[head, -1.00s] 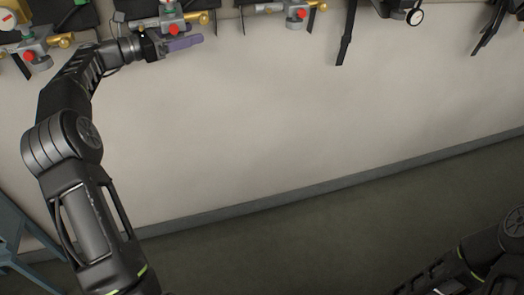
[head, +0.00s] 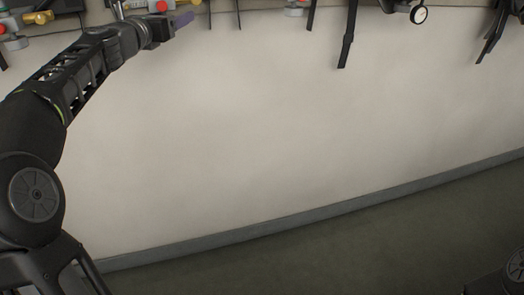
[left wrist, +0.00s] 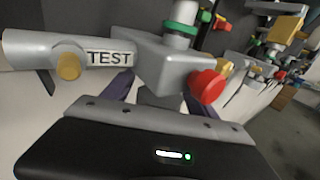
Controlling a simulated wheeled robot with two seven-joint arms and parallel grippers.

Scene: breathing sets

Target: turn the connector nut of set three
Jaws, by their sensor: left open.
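Breathing sets hang along the top of the wall, mostly cut off in the head view; I cannot read which is set three. My left gripper (head: 181,20), with purple fingers, is open just below one set (head: 163,5). In the left wrist view, a grey valve body (left wrist: 165,60) with a TEST label (left wrist: 109,58) lies ahead. My left gripper's fingers (left wrist: 158,92) stand on either side of a short grey part (left wrist: 160,96) under that body, perhaps the connector nut. Contact cannot be seen. My right gripper is out of view.
A red knob (left wrist: 208,86) sits close to the right finger and a brass knob (left wrist: 68,66) is at the left. Black straps (head: 348,40) and a gauge (head: 418,15) hang farther right. The wall below the sets is bare.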

